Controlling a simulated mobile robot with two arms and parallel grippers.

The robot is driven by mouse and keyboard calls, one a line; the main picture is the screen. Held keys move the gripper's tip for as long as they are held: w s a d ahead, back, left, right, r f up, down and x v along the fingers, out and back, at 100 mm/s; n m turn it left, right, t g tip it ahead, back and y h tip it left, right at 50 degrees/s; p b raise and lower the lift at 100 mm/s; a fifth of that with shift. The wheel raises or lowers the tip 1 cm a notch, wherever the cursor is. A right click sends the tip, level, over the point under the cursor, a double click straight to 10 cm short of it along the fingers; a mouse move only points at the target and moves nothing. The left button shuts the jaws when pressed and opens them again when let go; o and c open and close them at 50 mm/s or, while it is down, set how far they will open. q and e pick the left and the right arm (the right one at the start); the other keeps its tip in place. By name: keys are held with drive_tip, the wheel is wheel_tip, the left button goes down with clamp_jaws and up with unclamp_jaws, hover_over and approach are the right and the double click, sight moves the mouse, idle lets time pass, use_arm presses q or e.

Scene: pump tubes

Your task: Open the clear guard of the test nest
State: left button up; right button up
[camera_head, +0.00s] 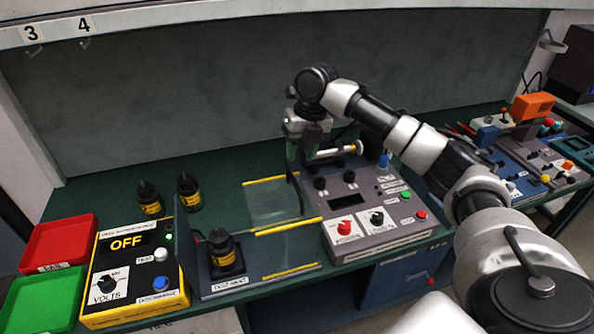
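The test nest (212,289) is a dark box at the front middle with a black bottle-like part (223,250) upright in it. Clear panels with yellow edge strips stand or lie right of that part. One pale see-through panel (270,204) is behind, and a thick yellow strip (290,228) runs in front of it. I cannot tell for sure which panel is the guard or its exact angle. My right gripper (302,158) points down above and behind the panels, fingers apart, with nothing visibly held. My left gripper is out of view.
A yellow OFF tester (128,242) stands left of the nest, beside red (58,240) and green (40,300) trays. Two black parts (150,199) (189,192) stand behind. A grey control box (372,240) is close on the right, with a white-knobbed rod (335,152) behind it.

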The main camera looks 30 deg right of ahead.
drive_tip(key=r, duration=0.3)
drive_tip(key=shift+s+d+r, duration=0.15)
drive_tip(key=shift+d+r, duration=0.15)
idle(0.3)
